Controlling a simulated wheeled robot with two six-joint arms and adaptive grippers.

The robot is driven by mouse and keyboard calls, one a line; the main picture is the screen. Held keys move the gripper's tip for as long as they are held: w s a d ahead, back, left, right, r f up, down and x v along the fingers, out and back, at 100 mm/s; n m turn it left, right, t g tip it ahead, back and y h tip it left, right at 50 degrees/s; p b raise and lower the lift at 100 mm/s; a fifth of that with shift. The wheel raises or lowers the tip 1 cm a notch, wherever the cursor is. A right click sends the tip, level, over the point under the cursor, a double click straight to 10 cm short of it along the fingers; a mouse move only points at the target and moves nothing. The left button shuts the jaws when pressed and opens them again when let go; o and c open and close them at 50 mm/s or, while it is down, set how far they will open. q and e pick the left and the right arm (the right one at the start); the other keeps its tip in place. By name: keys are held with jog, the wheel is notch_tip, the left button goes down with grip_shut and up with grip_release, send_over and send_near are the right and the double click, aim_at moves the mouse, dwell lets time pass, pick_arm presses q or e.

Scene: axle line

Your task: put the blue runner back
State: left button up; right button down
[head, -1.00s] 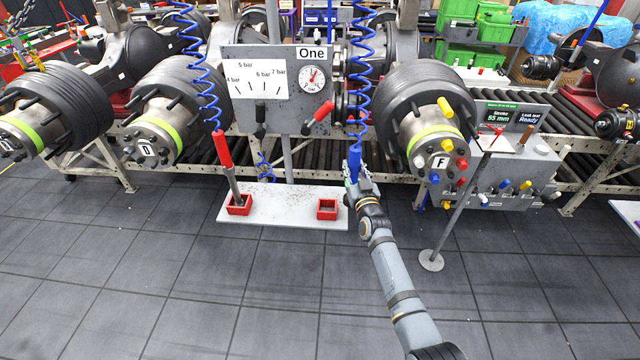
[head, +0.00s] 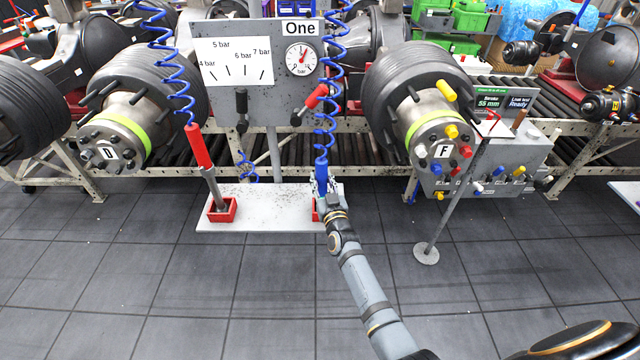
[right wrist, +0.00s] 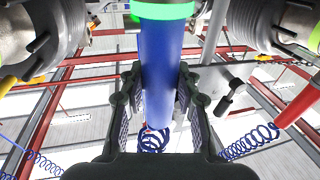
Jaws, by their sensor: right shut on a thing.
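The blue runner (head: 321,168) hangs upright on a blue coiled hose above the right end of the pale shelf plate (head: 262,220). My right gripper (head: 322,184) is shut around it. In the right wrist view, the blue runner (right wrist: 163,75), with a green band, stands between the fingers of my right gripper (right wrist: 160,100). The right red holder (head: 315,211) is mostly hidden behind my gripper and wrist. I cannot tell whether the runner's lower end is inside it. My left gripper is not in view.
A red runner (head: 198,147) stands in the left red holder (head: 221,211). Behind are a grey panel (head: 285,92) with a gauge and levers, and hubs marked D (head: 108,152) and F (head: 444,150). A thin stand (head: 427,252) is to the right. The front floor is clear.

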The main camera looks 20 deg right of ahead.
jog(key=shift+d+f, duration=0.1)
jog(key=shift+d, duration=0.15)
jog(key=shift+s+d, duration=0.15)
jog(key=c, duration=1.3)
grip_release()
jog(key=shift+s, duration=0.25)
jog(key=o, duration=0.3)
jog(key=shift+a, duration=0.25)
jog(key=shift+w, duration=0.1)
jog(key=shift+d, duration=0.1)
jog(key=s, duration=0.4)
jog(key=shift+s+f+p, duration=0.15)
jog(key=shift+s+p, duration=0.2)
pick_arm(q)
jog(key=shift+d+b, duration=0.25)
jog(key=shift+b, duration=0.05)
pick_arm(e)
jog(key=s, duration=0.7)
jog(key=shift+s+a+f, duration=0.1)
jog(key=shift+s+a, duration=0.05)
jog(key=shift+a, duration=0.15)
